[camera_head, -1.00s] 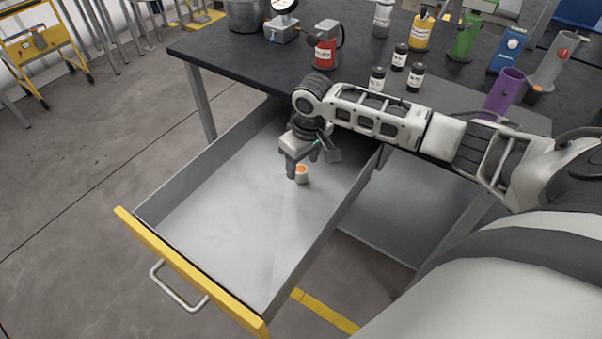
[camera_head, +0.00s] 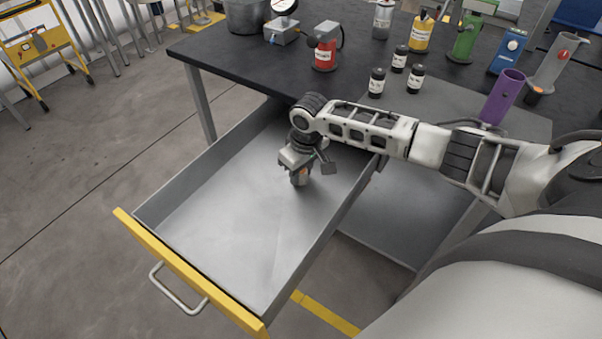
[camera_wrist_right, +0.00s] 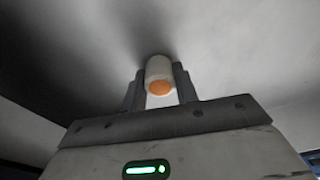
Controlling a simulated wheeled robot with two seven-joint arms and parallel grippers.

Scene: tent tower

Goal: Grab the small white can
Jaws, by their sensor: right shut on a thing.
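The small white can (camera_wrist_right: 158,68) with an orange end sits between the two fingers of my right gripper (camera_wrist_right: 160,88) in the right wrist view. The right gripper is shut on it. In the head view my right gripper (camera_head: 300,177) is low inside the open drawer (camera_head: 215,222), and the can is mostly hidden by the fingers. I cannot tell whether the can still touches the drawer floor. My left gripper is not in view.
The grey drawer with a yellow front (camera_head: 190,275) is pulled out from under a dark table (camera_head: 225,50). On the table stand small dark bottles (camera_head: 377,80), a red container (camera_head: 325,50) and a purple cylinder (camera_head: 503,97). The rest of the drawer floor is bare.

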